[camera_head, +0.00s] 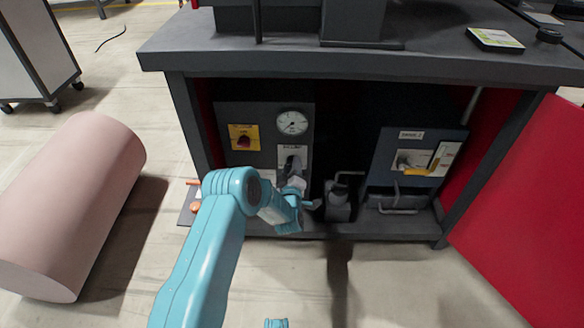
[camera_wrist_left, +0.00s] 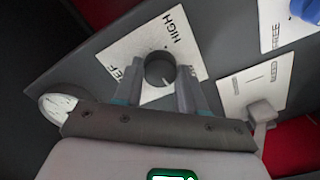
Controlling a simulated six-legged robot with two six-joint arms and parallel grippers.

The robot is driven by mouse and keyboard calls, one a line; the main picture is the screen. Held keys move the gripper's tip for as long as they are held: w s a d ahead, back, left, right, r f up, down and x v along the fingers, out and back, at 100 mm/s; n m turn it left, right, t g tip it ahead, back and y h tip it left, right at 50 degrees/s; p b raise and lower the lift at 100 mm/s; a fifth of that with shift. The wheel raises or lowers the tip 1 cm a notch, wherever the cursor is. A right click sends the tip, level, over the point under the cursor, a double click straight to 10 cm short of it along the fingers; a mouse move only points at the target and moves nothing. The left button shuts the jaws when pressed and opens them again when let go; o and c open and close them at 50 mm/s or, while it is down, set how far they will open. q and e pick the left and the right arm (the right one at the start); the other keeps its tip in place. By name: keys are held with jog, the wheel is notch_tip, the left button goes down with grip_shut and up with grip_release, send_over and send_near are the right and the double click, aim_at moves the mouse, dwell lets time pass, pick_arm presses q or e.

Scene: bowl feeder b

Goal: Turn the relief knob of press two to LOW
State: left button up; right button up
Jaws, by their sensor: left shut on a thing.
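The dark round relief knob (camera_wrist_left: 160,68) sits on a white label plate (camera_wrist_left: 188,48) in the left wrist view. HIGH is readable at the plate's upper right; the lettering at the left is partly covered. In the head view the plate (camera_head: 283,152) is on the dark panel below the gauge, with the knob (camera_head: 292,163) partly behind my gripper. My left gripper (camera_head: 297,183) is at the knob. In the wrist view its fingers (camera_wrist_left: 157,88) stand on both sides of the knob, shut on it.
A pressure gauge (camera_head: 292,122) and a yellow plate with a red switch (camera_head: 244,142) are above and left. A grey lever (camera_wrist_left: 262,112) is close to the right. The bench top (camera_head: 360,62) overhangs the recess. A red door (camera_head: 530,200) stands open at right.

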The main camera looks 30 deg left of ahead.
pick_arm(q)
jog(key=shift+f+n, duration=0.1)
jog(key=shift+n, duration=3.9)
jog(key=o, duration=1.1)
jog(key=shift+c, duration=0.2)
jog(key=shift+s+d, duration=0.1)
jog(key=shift+s, duration=0.05)
